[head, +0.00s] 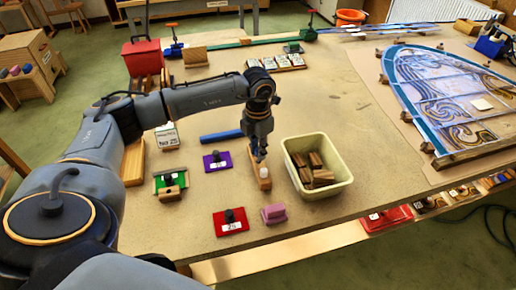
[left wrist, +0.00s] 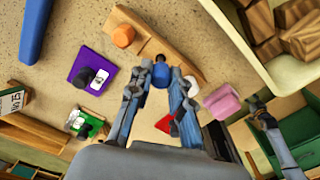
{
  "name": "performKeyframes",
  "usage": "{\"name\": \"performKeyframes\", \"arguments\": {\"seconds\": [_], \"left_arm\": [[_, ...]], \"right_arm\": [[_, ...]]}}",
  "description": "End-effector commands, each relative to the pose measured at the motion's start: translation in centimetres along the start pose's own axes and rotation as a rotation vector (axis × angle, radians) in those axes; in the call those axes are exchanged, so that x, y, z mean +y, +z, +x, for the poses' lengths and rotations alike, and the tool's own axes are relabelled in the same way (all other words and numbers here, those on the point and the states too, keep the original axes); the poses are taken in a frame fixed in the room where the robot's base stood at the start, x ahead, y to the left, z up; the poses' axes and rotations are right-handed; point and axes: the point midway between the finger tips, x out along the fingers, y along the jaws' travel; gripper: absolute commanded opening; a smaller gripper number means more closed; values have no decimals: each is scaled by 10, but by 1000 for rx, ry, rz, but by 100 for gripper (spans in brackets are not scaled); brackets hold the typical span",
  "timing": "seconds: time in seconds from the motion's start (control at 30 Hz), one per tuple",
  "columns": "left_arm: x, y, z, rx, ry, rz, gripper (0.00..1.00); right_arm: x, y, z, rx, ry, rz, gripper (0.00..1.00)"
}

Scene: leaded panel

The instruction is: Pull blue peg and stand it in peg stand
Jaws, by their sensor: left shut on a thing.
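My left gripper (head: 260,157) is at the wooden peg block (head: 252,172) in the middle of the table. In the left wrist view, the gripper (left wrist: 161,74) is shut on the blue peg (left wrist: 160,72), whose rounded head shows between the fingertips. The wooden block (left wrist: 150,33) runs behind it, with an orange peg (left wrist: 123,36) at one end and a white peg (left wrist: 190,86) at the other. The white peg also shows in the head view (head: 263,173). Whether the blue peg's lower end is in the block is hidden.
A cream bin (head: 342,182) of wooden blocks stands close on the right. A purple plate (head: 225,154), a blue bar (head: 221,136), a red plate (head: 220,226) and a pink block (head: 274,213) lie around. The leaded panel (head: 440,90) lies at the far right.

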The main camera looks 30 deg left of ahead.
Motion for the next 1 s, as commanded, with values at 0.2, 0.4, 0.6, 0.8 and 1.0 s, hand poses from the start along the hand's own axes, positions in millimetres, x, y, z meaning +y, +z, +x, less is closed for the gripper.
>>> {"name": "performKeyframes", "arguments": {"seconds": [0.2, 0.4, 0.6, 0.8, 1.0], "left_arm": [[0, 0, 7, 0, 0, 0, 0], [0, 0, 12, 0, 0, 0, 0], [0, 0, 17, 0, 0, 0, 0], [0, 0, 22, 0, 0, 0, 0], [0, 0, 27, 0, 0, 0, 0]], "right_arm": [[0, 0, 6, 0, 0, 0, 40], [0, 1, 10, 0, 0, 0, 40], [0, 1, 13, 0, 0, -1, 40], [0, 2, 17, 0, 0, -1, 40], [0, 2, 21, 0, 0, -1, 40]]}}
